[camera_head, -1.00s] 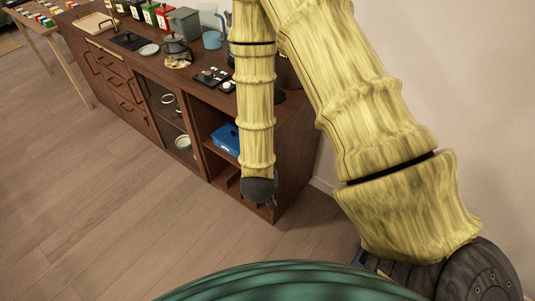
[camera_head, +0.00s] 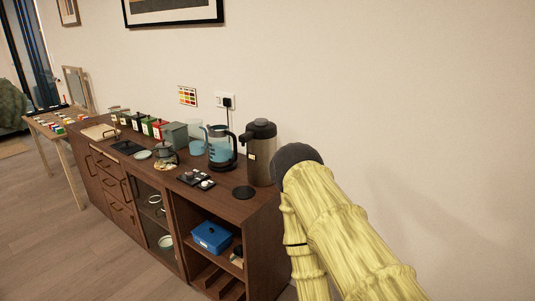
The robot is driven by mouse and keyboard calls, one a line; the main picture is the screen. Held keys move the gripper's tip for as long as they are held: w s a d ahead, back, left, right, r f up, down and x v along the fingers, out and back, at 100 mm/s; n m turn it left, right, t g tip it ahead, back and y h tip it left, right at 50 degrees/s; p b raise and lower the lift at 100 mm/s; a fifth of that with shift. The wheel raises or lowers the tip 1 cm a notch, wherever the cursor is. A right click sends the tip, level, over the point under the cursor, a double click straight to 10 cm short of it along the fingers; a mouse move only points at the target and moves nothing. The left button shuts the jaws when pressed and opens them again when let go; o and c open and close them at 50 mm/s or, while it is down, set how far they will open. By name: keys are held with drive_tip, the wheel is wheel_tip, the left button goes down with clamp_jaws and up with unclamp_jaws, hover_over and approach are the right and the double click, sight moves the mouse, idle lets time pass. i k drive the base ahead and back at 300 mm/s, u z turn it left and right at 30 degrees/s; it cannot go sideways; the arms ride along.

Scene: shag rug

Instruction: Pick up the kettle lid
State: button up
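A glass kettle (camera_head: 221,150) with blue contents and a dark handle stands upright on the dark wood sideboard (camera_head: 225,207). A small dark grey teapot-like kettle (camera_head: 166,154) stands further left on a patterned mat. I cannot make out for sure which piece is the kettle lid. My yellow arm is at the right, to the right of the sideboard, and runs out of the bottom of the picture. My gripper is out of view.
A tall dispenser flask (camera_head: 260,153) stands at the back right of the top. A small dark tray (camera_head: 195,180) sits at the front edge. Several canisters line the back left. A blue box (camera_head: 211,236) is on the open shelf. A small table (camera_head: 55,125) stands far left.

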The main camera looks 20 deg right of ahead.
sight(127, 145)
drive_tip(key=z, duration=0.2)
drive_tip(key=k, duration=0.5)
drive_tip(key=u, duration=0.35)
drive_tip(key=i, duration=0.9)
drive_tip(key=u, duration=1.15)
drive_tip(key=i, duration=0.55)
drive_tip(key=z, duration=0.6)
drive_tip(key=i, duration=0.6)
drive_tip(key=z, duration=1.25)
drive_tip(key=i, duration=0.75)
drive_tip(key=z, duration=0.25)
